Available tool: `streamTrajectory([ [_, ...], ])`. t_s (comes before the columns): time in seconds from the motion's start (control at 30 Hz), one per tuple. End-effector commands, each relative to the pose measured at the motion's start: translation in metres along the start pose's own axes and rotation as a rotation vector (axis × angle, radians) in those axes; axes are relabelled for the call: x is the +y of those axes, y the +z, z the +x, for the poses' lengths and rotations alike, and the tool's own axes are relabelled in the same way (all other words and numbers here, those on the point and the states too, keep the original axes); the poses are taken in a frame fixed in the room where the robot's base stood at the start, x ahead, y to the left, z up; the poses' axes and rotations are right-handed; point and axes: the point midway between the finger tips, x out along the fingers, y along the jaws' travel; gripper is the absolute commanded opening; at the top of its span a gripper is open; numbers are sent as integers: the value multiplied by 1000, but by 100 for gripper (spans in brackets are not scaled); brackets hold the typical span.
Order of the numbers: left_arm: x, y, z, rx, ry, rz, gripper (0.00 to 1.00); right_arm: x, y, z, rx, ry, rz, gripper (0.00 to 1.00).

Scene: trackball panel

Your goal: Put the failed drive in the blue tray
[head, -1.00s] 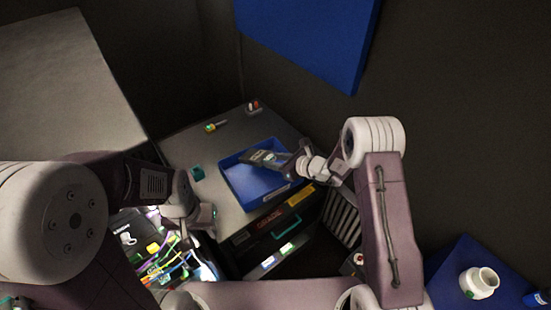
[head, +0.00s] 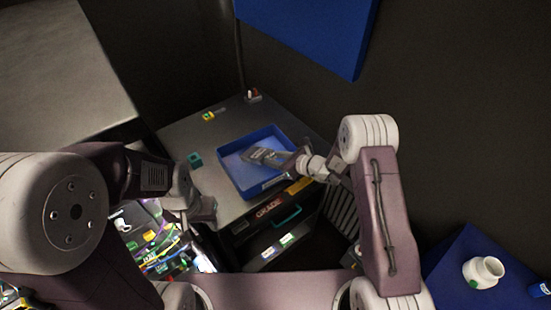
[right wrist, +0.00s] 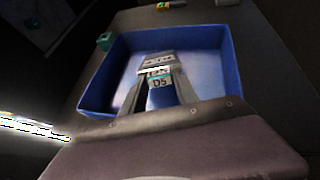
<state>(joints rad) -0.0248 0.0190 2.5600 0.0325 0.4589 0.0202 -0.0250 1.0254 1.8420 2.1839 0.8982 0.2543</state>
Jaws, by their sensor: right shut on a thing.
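The blue tray (head: 228,166) sits on top of the grey cabinet, and it fills the middle of the right wrist view (right wrist: 221,62). My right gripper (head: 288,161) reaches over the tray from the right and is shut on the drive (head: 262,155), a grey slab. In the right wrist view the drive (right wrist: 158,65) lies between the two fingers, over the tray's floor, with a pale label on its end. I cannot tell whether it touches the tray's floor. My left gripper (head: 205,212) is low at the left, beside the lit cables; its fingers are not clear.
A small teal block (head: 195,159) stands left of the tray. A green-yellow item (head: 210,115) and a red-white item (head: 253,96) lie at the cabinet's back. An open drawer (head: 280,245) is below in front. A white jar (head: 482,271) stands on a blue surface at right.

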Motion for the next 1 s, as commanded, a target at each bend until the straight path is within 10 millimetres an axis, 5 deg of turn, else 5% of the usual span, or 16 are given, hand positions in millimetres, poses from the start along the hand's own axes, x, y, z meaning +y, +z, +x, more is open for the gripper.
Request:
streamTrajectory([
  [0.07, 0, 0, 0, 0, 0, 0, 36, 0, 1, 0, -1, 0, 0, 0],
  [0.1, 0, 0, 0, 0, 0, 0, 36, 0, 1, 0, -1, 0, 0, 47],
  [0.17, 0, 0, 0, 0, 0, 0, 36, 0, 1, 0, -1, 0, 0, 61],
  [0.53, 0, 0, 4, 0, 0, 0, 36, -1, -1, -6, 0, -1, 0, 61],
  [1.0, -1, 4, 35, 0, 0, 0, 36, -1, -1, -88, -1, -2, 0, 61],
])
